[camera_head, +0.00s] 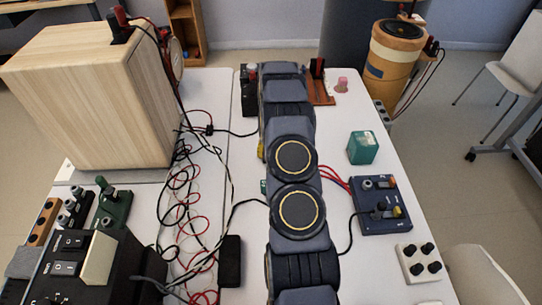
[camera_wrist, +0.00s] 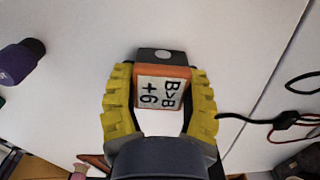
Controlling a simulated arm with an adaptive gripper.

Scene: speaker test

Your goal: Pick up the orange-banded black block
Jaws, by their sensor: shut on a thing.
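The orange-banded black block (camera_wrist: 162,57) is between the yellow fingers of my gripper (camera_wrist: 161,78) in the wrist view. It has a dark end with a pale round spot, an orange band and a white label reading "B>B +6". The fingers press on it from both sides, so my gripper is shut on it. In the head view my arm hides the block and most of the gripper; only a sliver of yellow finger shows at the arm's left edge. I cannot tell whether the block touches the table.
A large wooden speaker box (camera_head: 95,95) stands at left, with tangled cables (camera_head: 190,190) beside it. On the right of the white table (camera_head: 345,125) are a green cube (camera_head: 362,148), a blue control box (camera_head: 382,207) and a white knob box (camera_head: 419,262). A purple object (camera_wrist: 20,60) lies left in the wrist view.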

